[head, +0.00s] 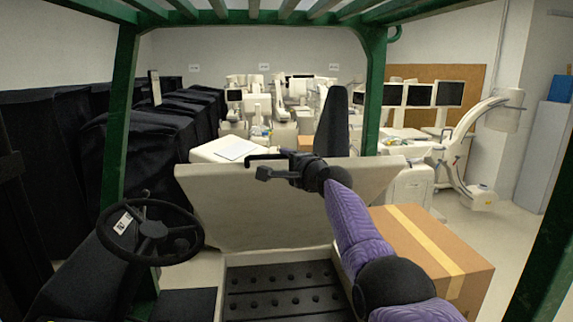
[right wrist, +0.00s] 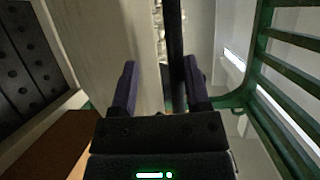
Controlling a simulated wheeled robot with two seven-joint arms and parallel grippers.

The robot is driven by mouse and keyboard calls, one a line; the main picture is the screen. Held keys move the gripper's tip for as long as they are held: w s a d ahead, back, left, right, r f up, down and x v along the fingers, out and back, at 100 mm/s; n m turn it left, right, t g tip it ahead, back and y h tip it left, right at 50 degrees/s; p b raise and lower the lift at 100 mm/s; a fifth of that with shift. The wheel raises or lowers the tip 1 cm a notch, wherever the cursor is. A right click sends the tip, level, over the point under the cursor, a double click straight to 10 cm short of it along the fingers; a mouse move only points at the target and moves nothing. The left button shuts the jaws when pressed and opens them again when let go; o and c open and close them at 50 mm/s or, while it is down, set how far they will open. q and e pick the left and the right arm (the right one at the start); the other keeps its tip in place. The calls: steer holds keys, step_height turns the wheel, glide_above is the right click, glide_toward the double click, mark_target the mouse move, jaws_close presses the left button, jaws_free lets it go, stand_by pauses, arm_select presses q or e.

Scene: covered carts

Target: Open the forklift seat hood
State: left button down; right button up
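The forklift seat hood (head: 265,215) is a wide beige panel standing raised at a steep slant, its broad face towards me. A black studded surface (head: 285,290) shows in front of and below it. A black upright part of the seat (head: 332,125) stands behind the hood. My right gripper (head: 256,166) is at the hood's upper edge, left of the seat part. Its fingers are apart in the right wrist view (right wrist: 160,85), with the beige panel to the left and a dark upright bar between or behind them. Contact cannot be told. My left gripper is not in view.
A steering wheel (head: 148,232) stands at the left. Green posts (head: 372,90) and a slatted roof frame the forklift. A cardboard box (head: 430,255) is at the right. Black-covered carts (head: 150,130) stand at the left, and pale medical machines fill the back.

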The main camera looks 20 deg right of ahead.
steer(key=s+d+b, duration=0.1)
steer(key=s+b, duration=0.3)
steer(key=s, duration=0.5)
steer(key=shift+s+r, duration=0.4)
